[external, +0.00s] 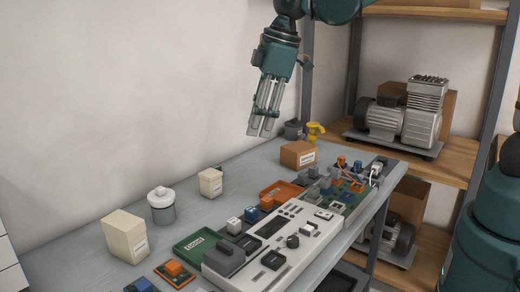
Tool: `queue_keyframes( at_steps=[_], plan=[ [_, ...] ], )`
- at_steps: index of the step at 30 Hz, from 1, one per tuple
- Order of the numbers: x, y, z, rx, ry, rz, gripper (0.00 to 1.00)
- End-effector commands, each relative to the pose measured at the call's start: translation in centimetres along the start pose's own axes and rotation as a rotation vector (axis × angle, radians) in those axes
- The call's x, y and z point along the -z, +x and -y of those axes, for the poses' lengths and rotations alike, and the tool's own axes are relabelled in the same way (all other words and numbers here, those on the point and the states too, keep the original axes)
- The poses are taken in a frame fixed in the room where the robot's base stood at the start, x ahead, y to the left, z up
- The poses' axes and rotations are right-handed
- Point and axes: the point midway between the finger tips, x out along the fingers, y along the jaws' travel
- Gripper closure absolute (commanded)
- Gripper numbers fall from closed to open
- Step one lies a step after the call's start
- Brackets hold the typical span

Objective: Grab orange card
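A small orange card (174,273) with a raised orange block on it lies flat at the table's front edge, left of the white console. A flat orange tray-like piece (283,192) lies behind the console; it is also orange, with small dark parts beside it. My gripper (261,132) hangs in the air above the back of the table, pointing down, far from both orange pieces. Its two grey fingers are close together and nothing shows between them; whether they are shut is unclear at this size.
The white console (290,243) fills the table's front middle. A green tray (199,246), a blue card (141,286), beige boxes (125,236) and a white-lidded jar (162,205) stand to the left. A cardboard box (297,154) stands at the back. Shelves with compressors (405,115) are at right.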

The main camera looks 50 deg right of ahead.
Motion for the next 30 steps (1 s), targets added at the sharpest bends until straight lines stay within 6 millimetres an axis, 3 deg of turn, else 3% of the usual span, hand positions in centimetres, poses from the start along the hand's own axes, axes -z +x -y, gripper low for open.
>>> queue_keyframes(
  at_steps=[14, 30],
  plan=[
    [7.8, 6.6, 4.3, 0.065, -0.222, 0.063, 0.65],
    [15.0, 15.3, 11.4, 0.140, -0.471, 0.131, 0.65]
  ],
)
